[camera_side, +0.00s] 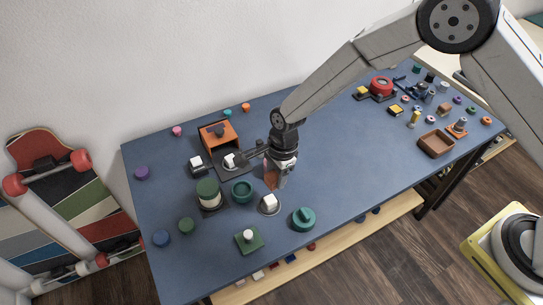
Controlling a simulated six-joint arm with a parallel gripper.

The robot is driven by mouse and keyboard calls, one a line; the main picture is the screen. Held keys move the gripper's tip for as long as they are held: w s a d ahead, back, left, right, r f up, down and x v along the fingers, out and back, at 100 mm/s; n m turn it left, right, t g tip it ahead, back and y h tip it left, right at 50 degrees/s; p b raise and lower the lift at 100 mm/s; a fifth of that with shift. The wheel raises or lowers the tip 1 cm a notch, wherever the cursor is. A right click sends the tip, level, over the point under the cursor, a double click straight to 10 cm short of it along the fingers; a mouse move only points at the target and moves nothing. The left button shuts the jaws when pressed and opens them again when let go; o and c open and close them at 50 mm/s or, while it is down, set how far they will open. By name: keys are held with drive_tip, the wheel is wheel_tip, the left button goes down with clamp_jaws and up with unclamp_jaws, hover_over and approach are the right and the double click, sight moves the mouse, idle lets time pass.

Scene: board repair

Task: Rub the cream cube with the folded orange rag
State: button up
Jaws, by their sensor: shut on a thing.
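My gripper (275,183) points down over the left part of the blue table and is shut on a small orange-brown thing (269,181), which looks like the folded orange rag; the fingers partly hide it. A cream cube (269,200) sits on a round pale disc (274,210) just in front of the gripper. The rag looks close to this cube, but I cannot tell whether they touch. Two other whitish blocks stand behind and left, one (196,162) on a black base and one (229,160) near an orange box.
An open-fronted orange box (219,134) stands behind left. A green bowl (242,190), a green-and-cream jar (208,193), a teal knobbed disc (303,218) and a green plate with a white knob (248,239) surround the gripper. The table's middle right is clear.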

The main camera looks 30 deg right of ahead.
drive_tip(key=shift+r, duration=0.85)
drive_tip(key=shift+s, duration=0.1)
